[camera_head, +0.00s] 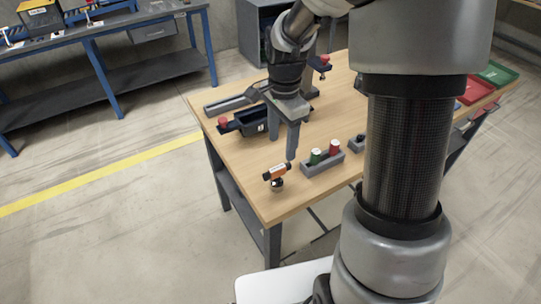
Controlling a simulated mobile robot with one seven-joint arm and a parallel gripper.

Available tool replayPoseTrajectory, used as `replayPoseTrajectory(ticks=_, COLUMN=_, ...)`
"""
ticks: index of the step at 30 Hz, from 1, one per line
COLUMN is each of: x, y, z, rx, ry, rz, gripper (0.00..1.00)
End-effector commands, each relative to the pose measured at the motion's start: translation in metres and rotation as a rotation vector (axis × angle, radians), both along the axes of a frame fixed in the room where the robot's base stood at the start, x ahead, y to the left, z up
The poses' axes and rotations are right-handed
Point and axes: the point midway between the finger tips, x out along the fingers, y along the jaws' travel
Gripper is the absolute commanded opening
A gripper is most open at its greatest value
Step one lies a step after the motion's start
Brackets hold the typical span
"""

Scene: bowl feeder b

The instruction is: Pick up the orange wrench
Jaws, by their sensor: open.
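A small orange and black tool (277,172), which looks like the orange wrench, is near the front left corner of the wooden table. It seems to rest on or just above a small round dark and silver piece (277,185). My gripper (283,149) points down over the table with its two grey fingers apart and nothing visible between them. In the picture the fingertips are just above the tool, and the right fingertip is close to it. I cannot tell whether they touch.
A grey holder (323,165) with a green and a red button is right of the tool. A dark bin (258,125) is behind. Red (477,91) and green (497,73) trays are at the far right. My arm hides much of the table's right side.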

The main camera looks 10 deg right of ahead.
Motion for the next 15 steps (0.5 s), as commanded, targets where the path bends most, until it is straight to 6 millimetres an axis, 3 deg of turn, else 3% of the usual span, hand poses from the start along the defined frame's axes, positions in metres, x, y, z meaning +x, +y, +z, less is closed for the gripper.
replayPoseTrajectory(ticks=9, x=-0.002, y=0.001, z=-0.071, rx=0.000, ry=0.006, rz=0.003, gripper=0.54)
replayPoseTrajectory(ticks=15, x=-0.001, y=0.001, z=-0.097, rx=-0.001, ry=0.002, rz=0.004, gripper=0.54)
